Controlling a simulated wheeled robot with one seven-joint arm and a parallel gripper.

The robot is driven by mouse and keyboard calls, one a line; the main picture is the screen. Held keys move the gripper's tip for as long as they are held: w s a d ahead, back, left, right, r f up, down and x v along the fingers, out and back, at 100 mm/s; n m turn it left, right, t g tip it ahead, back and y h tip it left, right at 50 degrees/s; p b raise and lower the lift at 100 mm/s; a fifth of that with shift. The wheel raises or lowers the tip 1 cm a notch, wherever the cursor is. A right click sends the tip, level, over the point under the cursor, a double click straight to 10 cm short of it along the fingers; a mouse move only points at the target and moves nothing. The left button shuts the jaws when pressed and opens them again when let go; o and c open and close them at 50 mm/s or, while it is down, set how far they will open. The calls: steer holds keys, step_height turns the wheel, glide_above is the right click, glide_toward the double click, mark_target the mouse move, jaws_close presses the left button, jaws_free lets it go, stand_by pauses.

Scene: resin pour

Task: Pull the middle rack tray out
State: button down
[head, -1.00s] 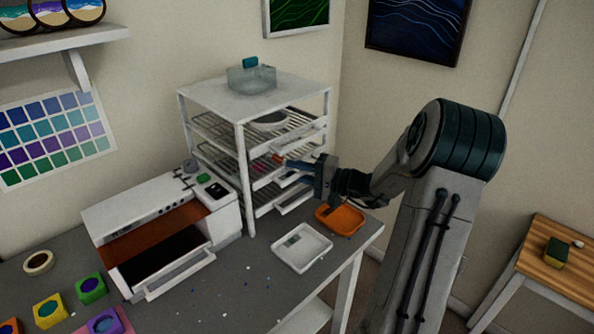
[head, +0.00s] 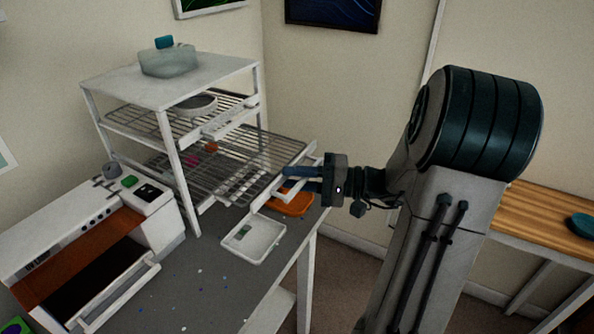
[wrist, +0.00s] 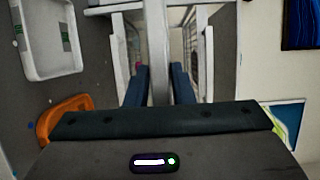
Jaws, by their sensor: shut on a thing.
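The white rack (head: 172,150) stands at the back of the grey table in the head view. Its middle tray (head: 262,148), a wire grid with a white front bar, sticks well out of the frame toward the right. My gripper (head: 288,172) is shut on the tray's front handle. In the wrist view, the blue fingers of my gripper (wrist: 158,82) stand on either side of a white bar (wrist: 158,40). Small red and orange pieces (head: 212,147) show on or through the grid; which level they are on is hard to tell.
The upper tray (head: 225,122), with a round grey piece, stays inside the rack. A white machine (head: 60,235) with an open drawer stands left. A wooden table (head: 545,215) is at right.

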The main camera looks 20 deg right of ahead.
steer(key=shift+s+d+r, duration=0.15)
steer(key=shift+s+d, duration=0.2)
steer(key=c, duration=1.4)
jaws_free()
steer(key=shift+c, duration=0.2)
steer(key=b+v, duration=0.1)
steer(key=v, duration=1.3)
steer(key=shift+b, duration=0.4)
steer(key=shift+a, duration=0.1)
